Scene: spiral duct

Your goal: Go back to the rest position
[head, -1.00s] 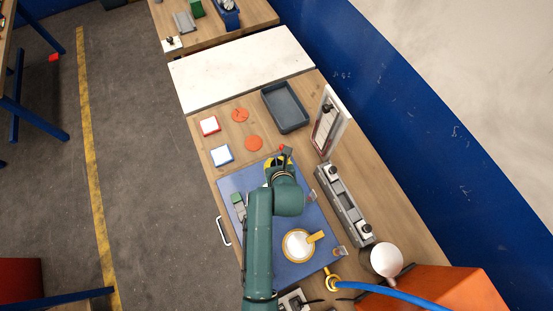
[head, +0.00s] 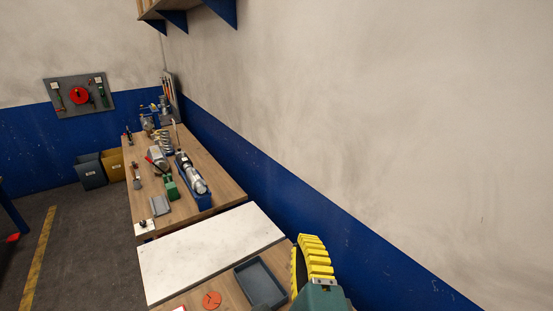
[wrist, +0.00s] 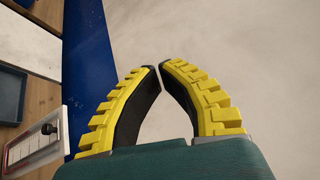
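My gripper (head: 304,243) is raised at the lower middle of the head view, with its yellow ribbed fingers pointing up in front of the blue and pale wall. Most of my arm is outside the head view.
A dark grey tray (head: 261,284) and an orange disc (head: 212,300) lie on the wooden bench, near a white slab (head: 210,253). A farther bench holds tools. A framed board (wrist: 38,145) stands at lower left in the wrist view. Open wall surrounds my gripper.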

